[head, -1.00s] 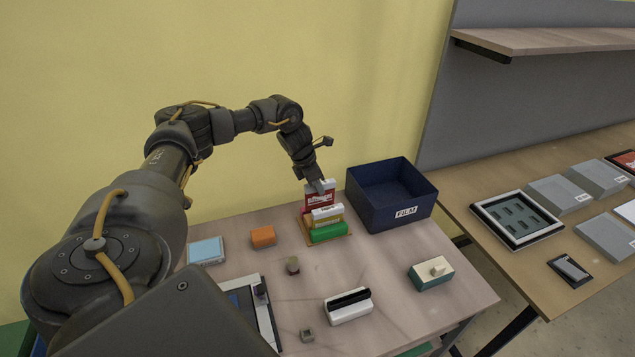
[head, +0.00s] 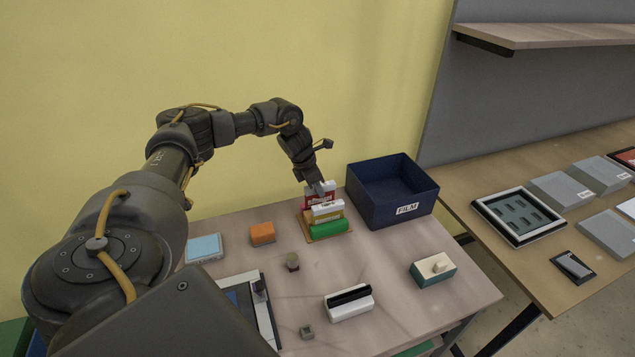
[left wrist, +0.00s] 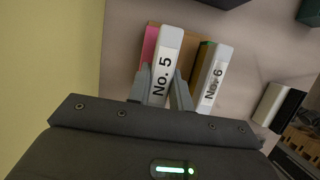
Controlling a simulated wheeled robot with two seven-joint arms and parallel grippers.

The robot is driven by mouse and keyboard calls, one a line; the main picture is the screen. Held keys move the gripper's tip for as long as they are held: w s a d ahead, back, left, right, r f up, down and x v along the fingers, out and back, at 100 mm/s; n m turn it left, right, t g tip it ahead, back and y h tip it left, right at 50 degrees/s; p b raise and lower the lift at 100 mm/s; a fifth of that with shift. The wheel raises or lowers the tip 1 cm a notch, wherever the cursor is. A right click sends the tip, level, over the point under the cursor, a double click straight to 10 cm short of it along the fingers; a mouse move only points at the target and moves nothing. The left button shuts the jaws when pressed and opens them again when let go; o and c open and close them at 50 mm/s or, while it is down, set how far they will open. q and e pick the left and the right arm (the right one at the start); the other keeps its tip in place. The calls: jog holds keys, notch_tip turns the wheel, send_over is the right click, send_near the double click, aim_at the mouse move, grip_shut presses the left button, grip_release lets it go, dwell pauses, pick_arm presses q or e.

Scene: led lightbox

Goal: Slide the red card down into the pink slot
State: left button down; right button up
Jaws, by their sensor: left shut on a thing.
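My left gripper (head: 319,186) is shut on the red card (head: 314,199) at the back of a small rack on the table. In the left wrist view the gripper (left wrist: 161,78) has its fingers on either side of the card's white top edge (left wrist: 172,42), marked "No. 5". The card stands upright and low in the rack, mostly hidden. Pink (left wrist: 149,44) shows along one side of the card there; the slot's inside is hidden. I cannot tell whether the card touches the bottom. My right gripper is not in view.
A white-topped "No. 6" card (left wrist: 215,77) stands close beside the held one. A green block (head: 327,228) fronts the rack. A dark blue FILM box (head: 391,211) is just right of it. An orange block (head: 262,233) and a light blue block (head: 204,247) lie left.

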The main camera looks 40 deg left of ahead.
pick_arm(q)
jog(key=shift+f+b, duration=0.55)
jog(key=shift+f, duration=0.3)
jog(key=c, duration=1.2)
grip_release()
jog(key=shift+o, duration=0.2)
jog(key=b+v, duration=0.2)
jog(key=v, duration=0.8)
jog(key=shift+s+a+r, duration=0.1)
jog(key=shift+s+r, duration=0.05)
jog(key=shift+r, duration=0.25)
